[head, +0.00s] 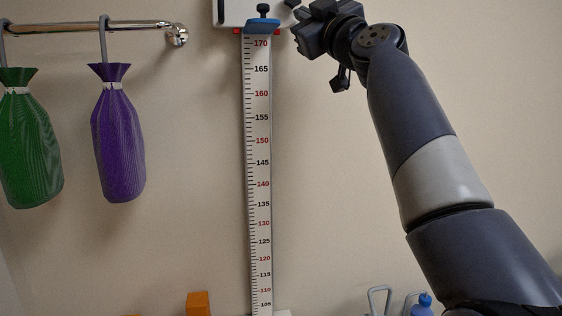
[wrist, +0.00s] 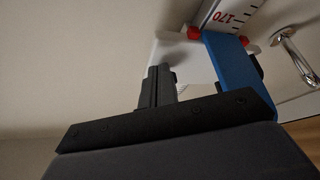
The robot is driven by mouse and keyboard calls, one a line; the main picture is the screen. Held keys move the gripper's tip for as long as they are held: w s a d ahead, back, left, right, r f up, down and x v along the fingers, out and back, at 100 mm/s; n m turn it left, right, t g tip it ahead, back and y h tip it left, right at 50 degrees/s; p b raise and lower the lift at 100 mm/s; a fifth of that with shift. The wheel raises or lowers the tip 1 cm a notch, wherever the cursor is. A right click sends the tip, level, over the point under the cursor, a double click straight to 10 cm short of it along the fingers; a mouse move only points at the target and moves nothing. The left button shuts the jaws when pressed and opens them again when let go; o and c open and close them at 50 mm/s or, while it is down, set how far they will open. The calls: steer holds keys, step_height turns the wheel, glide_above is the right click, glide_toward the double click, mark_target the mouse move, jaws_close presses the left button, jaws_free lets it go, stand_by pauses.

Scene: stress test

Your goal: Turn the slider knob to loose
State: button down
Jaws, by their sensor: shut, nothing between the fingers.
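The slider on the height scale has a blue plate (head: 262,25) with a black knob (head: 264,10) on it, near the top of the head view. The blue plate also shows in the wrist view (wrist: 230,62), where a dark piece, perhaps the knob, is mostly hidden behind it. My gripper (head: 297,25) is to the right of the slider in the head view, apart from the knob. In the wrist view my gripper's fingers (wrist: 158,72) are together and empty, left of the blue plate. How the knob is turned cannot be read.
The white scale strip (head: 258,180) runs down the wall, with a white board (head: 230,12) behind the slider. A metal rail (head: 90,27) holds a green bag (head: 30,135) and a purple bag (head: 118,140). An orange object (head: 198,303) and blue bottle (head: 422,306) stand low.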

steer(key=shift+w+d+r, duration=0.1)
steer(key=shift+d+r, duration=0.05)
steer(key=shift+d, duration=0.2)
steer(key=shift+d+r, duration=0.2)
steer(key=shift+r, duration=0.1)
steer(key=shift+f+b, duration=0.15)
steer(key=shift+b, duration=0.2)
steer(key=s+d+b, duration=0.1)
steer(key=s+b, duration=0.2)
steer(key=s, duration=0.2)
steer(key=shift+s+d+f+b, duration=0.15)
steer(key=shift+s+d+b, duration=0.15)
steer(key=shift+s+d, duration=0.1)
stand_by(0.4)
